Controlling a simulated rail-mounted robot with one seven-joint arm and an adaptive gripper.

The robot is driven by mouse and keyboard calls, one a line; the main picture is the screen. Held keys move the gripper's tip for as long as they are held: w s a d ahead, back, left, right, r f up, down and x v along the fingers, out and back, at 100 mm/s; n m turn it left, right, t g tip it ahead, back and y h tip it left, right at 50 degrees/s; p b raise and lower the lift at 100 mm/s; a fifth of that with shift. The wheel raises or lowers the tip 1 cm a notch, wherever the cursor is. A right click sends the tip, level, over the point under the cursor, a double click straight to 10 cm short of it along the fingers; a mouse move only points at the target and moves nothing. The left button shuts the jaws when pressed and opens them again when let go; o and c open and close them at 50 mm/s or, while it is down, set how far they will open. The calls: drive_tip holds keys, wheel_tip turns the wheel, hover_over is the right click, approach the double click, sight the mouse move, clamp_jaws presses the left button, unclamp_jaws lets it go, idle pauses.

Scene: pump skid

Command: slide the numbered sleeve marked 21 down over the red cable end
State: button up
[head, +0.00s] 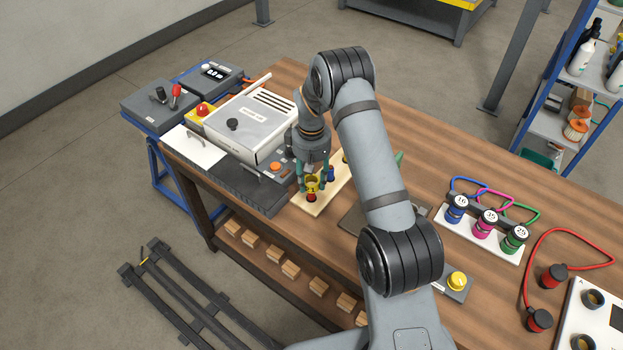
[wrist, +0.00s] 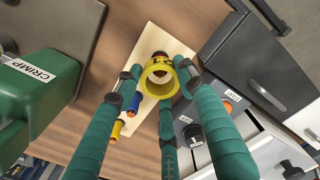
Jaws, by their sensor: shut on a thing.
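A short yellow sleeve (head: 313,184) is held between the teal fingers of my gripper (head: 312,179). In the wrist view my gripper (wrist: 160,88) closes around the sleeve (wrist: 160,84), which shows as an open yellow ring. The red cable end (head: 311,197) shows just below the sleeve at the front of a pale wooden block (head: 338,190). I cannot tell whether the sleeve is around its top or only above it. A blue cable end (head: 331,174) stands beside it; the wrist view shows blue (wrist: 134,101) and yellow (wrist: 117,130) ends.
A grey box with an orange button (head: 275,167) and a white-topped unit (head: 248,122) stand close left. The green crimp machine (wrist: 40,95) is on the other side. A white rack with numbered plugs (head: 480,233) and a yellow-button box (head: 457,281) lie right.

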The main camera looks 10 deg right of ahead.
drive_tip(key=shift+f, duration=0.2)
drive_tip(key=shift+f+b, duration=2.15)
drive_tip(key=shift+f, duration=0.1)
drive_tip(key=o, duration=1)
wheel_tip(320, 180, up, 12)
